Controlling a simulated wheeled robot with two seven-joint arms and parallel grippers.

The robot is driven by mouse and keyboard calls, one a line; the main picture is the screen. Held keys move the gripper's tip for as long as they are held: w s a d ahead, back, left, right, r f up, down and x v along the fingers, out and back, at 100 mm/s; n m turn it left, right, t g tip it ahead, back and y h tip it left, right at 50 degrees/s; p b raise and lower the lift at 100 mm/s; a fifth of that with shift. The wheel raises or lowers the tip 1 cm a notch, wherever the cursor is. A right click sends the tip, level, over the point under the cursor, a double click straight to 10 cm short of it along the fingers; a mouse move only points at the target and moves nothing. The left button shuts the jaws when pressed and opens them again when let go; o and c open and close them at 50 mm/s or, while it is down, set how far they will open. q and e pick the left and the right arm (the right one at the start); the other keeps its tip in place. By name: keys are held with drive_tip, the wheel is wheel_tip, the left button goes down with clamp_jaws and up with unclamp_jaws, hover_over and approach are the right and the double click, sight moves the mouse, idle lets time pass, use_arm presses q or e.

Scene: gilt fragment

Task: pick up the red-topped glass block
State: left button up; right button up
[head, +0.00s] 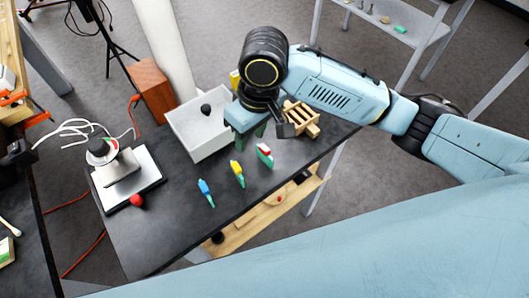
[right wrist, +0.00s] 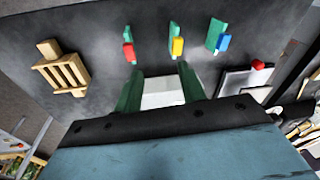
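The red-topped glass block (head: 265,154) stands on the dark table, right-most in a row of three, with a red piece on a pale green body. It also shows in the right wrist view (right wrist: 128,50), beyond my fingertips and toward the left finger. My right gripper (head: 251,136) points down above the table, a little up and left of this block in the head view. In the right wrist view its two green fingers (right wrist: 156,77) are apart with nothing held between them. My left gripper is not in view.
A yellow-topped block (head: 237,173) and a blue-topped block (head: 205,192) stand beside the red-topped one. A white tray (head: 190,150) lies left of my right gripper, and a wooden slatted piece (head: 301,117) lies right of it. A red ball (head: 137,201) is at the left.

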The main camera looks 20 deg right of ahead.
sight(265, 148)
drive_tip(key=w+d+r+m+h, duration=0.1)
drive_tip(key=w+d+r+h, duration=0.1)
drive_tip(key=w+d+r, duration=0.15)
drive_tip(key=f, duration=0.5)
drive_tip(key=s+f+b, duration=0.1)
drive_tip(key=f, duration=0.2)
drive_tip(key=shift+f, duration=0.2)
drive_tip(key=shift+s+f+b, duration=0.15)
drive_tip(key=shift+f, duration=1.25)
drive_tip(key=shift+s+f+b, duration=0.15)
drive_tip(key=shift+f, duration=1.2)
clamp_jaws()
